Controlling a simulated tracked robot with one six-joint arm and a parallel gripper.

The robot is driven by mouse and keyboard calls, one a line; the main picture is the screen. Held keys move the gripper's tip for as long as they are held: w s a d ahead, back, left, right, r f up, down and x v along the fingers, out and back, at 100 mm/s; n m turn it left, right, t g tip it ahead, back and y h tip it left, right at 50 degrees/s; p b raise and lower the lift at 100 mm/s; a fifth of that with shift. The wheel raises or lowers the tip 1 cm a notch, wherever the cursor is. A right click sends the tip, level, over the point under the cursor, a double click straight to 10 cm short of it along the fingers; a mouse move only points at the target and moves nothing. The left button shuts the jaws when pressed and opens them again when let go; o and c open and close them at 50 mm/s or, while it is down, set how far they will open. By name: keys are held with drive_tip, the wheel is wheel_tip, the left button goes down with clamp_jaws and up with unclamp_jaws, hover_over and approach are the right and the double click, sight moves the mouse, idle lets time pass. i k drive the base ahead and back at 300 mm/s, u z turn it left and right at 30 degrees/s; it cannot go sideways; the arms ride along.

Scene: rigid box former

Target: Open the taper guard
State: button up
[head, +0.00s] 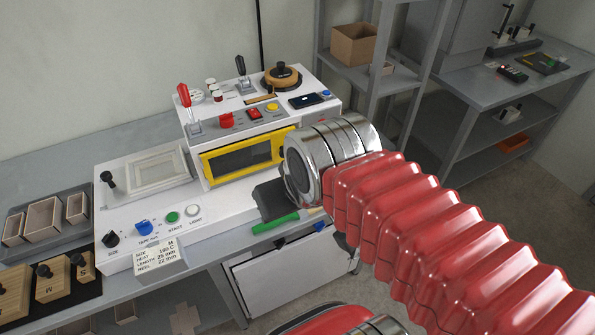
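The yellow-framed front panel with a dark window (205,168) is on the white machine, and it looks to be the taper guard. It appears shut; its right end is close to my arm's chrome wrist in the picture. My arm comes in from the right, with the wrist in front of the machine's right side. A dark grey part below the wrist looks like my gripper (272,199). Its fingers are not clear, so I cannot tell whether it is open or holds anything. Whether it touches the machine is also unclear.
A red-knobbed lever (184,96) and a black-knobbed lever (241,67) rise from the machine top. A green-handled tool (275,222) lies at the bench's front edge. A size card (160,258) stands at the front. Open boxes (42,219) and wooden blocks (52,283) sit left.

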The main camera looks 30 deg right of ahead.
sight(276, 138)
drive_tip(key=u, duration=0.35)
drive_tip(key=k, duration=1.15)
drive_tip(key=u, duration=0.7)
drive_tip(key=i, duration=1)
drive_tip(key=z, duration=0.05)
